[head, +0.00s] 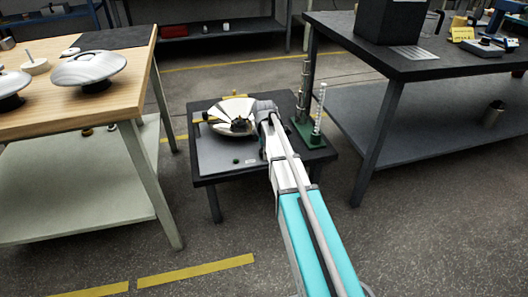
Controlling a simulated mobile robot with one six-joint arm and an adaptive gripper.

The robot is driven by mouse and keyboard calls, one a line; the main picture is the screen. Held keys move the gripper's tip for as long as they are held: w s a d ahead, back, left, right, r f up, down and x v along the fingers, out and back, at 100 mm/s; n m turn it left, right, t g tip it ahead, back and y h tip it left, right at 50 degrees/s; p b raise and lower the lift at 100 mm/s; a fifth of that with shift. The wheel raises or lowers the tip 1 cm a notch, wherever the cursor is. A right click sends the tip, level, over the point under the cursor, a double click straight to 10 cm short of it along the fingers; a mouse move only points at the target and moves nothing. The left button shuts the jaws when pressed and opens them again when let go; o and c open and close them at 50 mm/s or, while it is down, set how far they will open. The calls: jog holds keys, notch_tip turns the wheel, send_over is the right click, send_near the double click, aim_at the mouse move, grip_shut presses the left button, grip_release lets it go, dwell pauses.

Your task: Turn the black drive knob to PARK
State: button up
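My gripper (241,125) is at the end of my arm, over a low black table (208,181). Its dark fingers are small against a shiny metal fan-shaped or petalled dish (232,109), and I cannot tell whether they are open or shut, or touching anything. The dish stands on a grey plate (213,150). A small dark round piece (237,161) sits near the plate's front edge, beside a small pale label (250,162); I cannot tell if this is the black drive knob. No PARK marking is readable. My forearm hides the table's right-front part.
A green stand with upright rods (309,130) is on the low table's right side. A wooden-topped table (120,85) with metal domed dishes (88,67) stands left. A dark workbench (420,62) stands right. Open floor (215,235) lies in front.

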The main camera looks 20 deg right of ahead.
jog(key=c, duration=0.9)
jog(key=shift+c, duration=0.2)
jog(key=shift+m, duration=0.5)
jog(key=m, duration=1.3)
jog(key=o, duration=1.1)
jog(key=shift+o, duration=0.2)
